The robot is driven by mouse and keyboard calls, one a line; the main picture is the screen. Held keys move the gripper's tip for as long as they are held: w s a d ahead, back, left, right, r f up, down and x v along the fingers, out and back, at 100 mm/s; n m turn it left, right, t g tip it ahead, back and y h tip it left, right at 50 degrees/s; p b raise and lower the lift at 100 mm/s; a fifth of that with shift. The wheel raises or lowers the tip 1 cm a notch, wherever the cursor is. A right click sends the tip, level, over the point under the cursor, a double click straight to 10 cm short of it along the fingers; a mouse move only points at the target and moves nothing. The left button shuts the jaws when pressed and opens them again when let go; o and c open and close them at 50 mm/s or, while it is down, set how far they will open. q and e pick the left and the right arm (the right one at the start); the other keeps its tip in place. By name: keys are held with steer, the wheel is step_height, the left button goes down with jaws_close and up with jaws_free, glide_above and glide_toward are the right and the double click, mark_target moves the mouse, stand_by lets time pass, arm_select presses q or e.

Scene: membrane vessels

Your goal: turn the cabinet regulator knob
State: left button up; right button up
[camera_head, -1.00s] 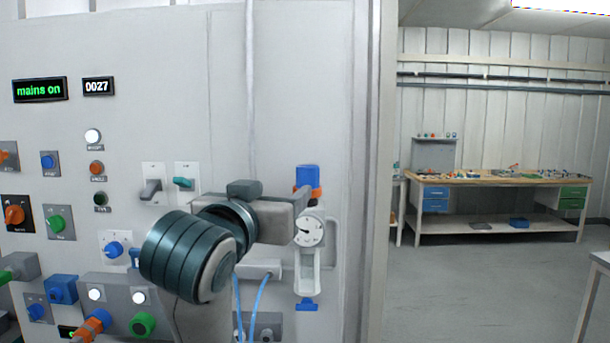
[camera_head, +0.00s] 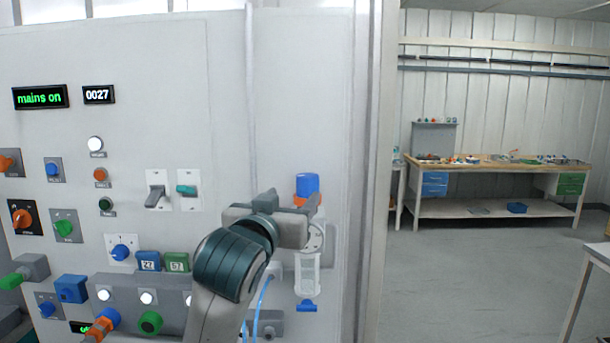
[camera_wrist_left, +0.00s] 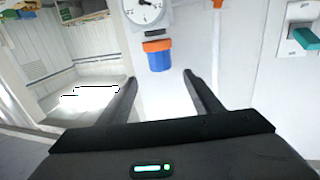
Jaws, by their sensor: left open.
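The regulator knob (camera_head: 307,184) is a blue cap over an orange collar, at the right of the cabinet front above a round white gauge. In the left wrist view the knob (camera_wrist_left: 158,57) appears inverted below the gauge (camera_wrist_left: 146,10). My left gripper (camera_head: 313,207) is at the knob's lower edge in the head view and hides part of the gauge. In the left wrist view its two fingers (camera_wrist_left: 161,77) are apart and empty, with the knob just beyond the tips, roughly centred in the gap. Contact cannot be told. My right gripper is out of view.
Toggle switches (camera_head: 188,190) and several coloured knobs and lamps cover the cabinet left of my arm. A blue hose hangs below my gripper. A clear bowl with a blue fitting (camera_head: 307,306) is under the gauge. A workbench (camera_head: 480,166) stands far right, with open floor before it.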

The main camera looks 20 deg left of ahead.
mark_target(304, 185)
arm_select(q)
steer(key=w+p, duration=0.1)
steer(key=w, duration=0.2)
steer(key=w+p, duration=0.1)
steer(key=w, duration=0.2)
steer(key=w+p, duration=0.1)
steer(key=w, duration=0.2)
steer(key=shift+w+a+r+p, duration=0.1)
steer(key=shift+w+a+p, duration=0.15)
steer(key=shift+w+p, duration=0.15)
steer(key=shift+w, duration=0.55)
steer(key=shift+c, duration=0.3)
steer(key=c, duration=1)
